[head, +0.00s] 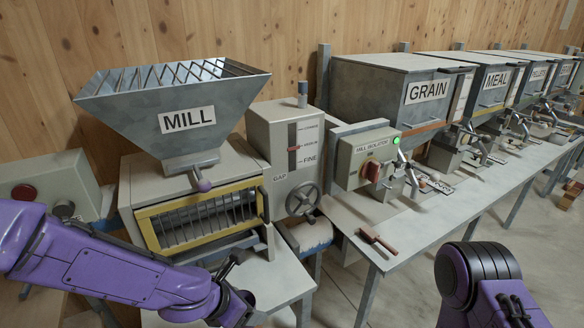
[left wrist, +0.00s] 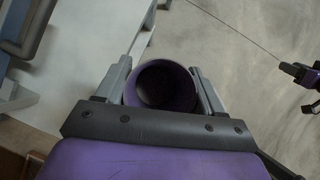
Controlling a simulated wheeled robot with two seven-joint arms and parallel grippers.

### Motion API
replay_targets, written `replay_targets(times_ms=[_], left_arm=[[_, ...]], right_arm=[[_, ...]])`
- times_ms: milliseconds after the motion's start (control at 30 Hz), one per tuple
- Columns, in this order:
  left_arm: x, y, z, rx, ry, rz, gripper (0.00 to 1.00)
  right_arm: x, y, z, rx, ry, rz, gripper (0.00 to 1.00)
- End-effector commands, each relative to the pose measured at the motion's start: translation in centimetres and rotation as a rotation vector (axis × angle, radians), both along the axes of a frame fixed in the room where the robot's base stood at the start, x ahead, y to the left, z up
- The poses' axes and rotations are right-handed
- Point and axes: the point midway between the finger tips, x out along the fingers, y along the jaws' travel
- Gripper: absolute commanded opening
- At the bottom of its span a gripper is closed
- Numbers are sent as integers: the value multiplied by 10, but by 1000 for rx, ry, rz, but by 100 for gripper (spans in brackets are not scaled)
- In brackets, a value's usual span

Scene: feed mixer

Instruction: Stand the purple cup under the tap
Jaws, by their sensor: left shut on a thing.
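The purple cup (left wrist: 162,88) is between the two grey fingers of my left gripper (left wrist: 165,75) in the left wrist view. I look into its dark, open mouth. In the head view my left gripper (head: 236,290) is low in front of the mill, near the pale bench edge; I cannot make out the cup there. I cannot tell which fitting is the tap. A purple and dark part at the right edge of the left wrist view may be my right gripper (left wrist: 300,75); its fingers are too small to read.
The mill (head: 188,119) stands at left, with a gap box (head: 285,140) and handwheel (head: 303,199) beside it. A mill isolator box (head: 366,158) and grain bin (head: 385,95) stand farther right. A brown-handled tool (head: 378,240) lies on the bench (head: 430,222).

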Motion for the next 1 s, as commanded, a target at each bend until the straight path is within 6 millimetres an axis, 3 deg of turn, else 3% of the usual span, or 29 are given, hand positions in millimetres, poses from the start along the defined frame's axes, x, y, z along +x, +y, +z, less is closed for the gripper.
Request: replay_targets(times_ms=[267,400,533,767,1000], left_arm=[[7,-24,9,0,3,-417,39],[3,-30,10,-2,6,-763,39],[-5,-22,4,1,6,-1121,39],[-17,28,-12,5,7,-1764,39],[-1,93,-18,7,9,-2240,39]], right_arm=[[0,0,-5,0,0,0,43],[0,0,-10,0,0,0,43],[0,0,-16,0,0,0,43],[0,0,-29,0,0,0,43],[0,0,-45,0,0,0,43]])
